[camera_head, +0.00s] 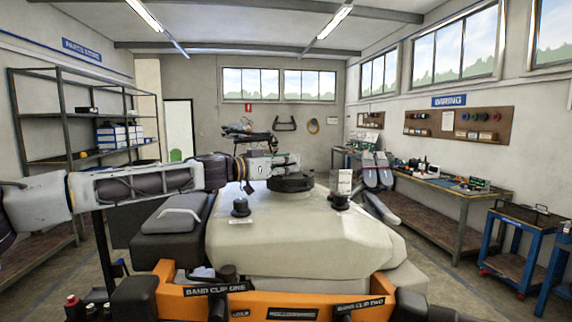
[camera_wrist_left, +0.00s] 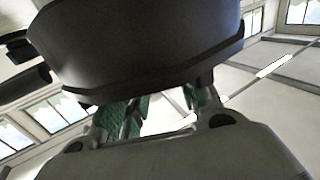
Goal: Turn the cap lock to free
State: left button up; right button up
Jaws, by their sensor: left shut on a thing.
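The spray drone's pale tank (camera_head: 300,235) fills the middle of the head view. A wide, dark round cap (camera_head: 291,184) sits on top of it. My left gripper (camera_head: 291,163) reaches in from the left, just above and touching or nearly touching this cap. In the left wrist view the dark cap (camera_wrist_left: 140,45) is very close and covers the upper middle. The green-padded fingers (camera_wrist_left: 160,108) stand partly behind its edge, with a bright gap between them. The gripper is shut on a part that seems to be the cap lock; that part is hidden. My right gripper is out of view.
Small black knobs stand on the tank at left (camera_head: 240,207) and right (camera_head: 341,202). An orange frame (camera_head: 270,303) with band clip labels crosses the front. A shelf rack (camera_head: 62,110) stands left, and a workbench (camera_head: 440,183) and blue cart (camera_head: 520,250) stand right.

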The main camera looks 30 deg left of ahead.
pick_arm(q)
jog(key=shift+d+r+n+t+y+b, duration=0.1)
jog(key=shift+n+t+y+b, duration=0.3)
jog(key=shift+n+y, duration=0.45)
jog(key=shift+y, duration=0.45)
jog(key=shift+s+d+n+t+y+b, duration=0.1)
jog(key=shift+n+t+y+b, duration=0.4)
jog(key=shift+n+y+b, duration=0.65)
jog(key=shift+y, duration=0.25)
jog(key=o, duration=1)
jog(key=shift+o, duration=0.2)
jog(key=shift+r, duration=4.9)
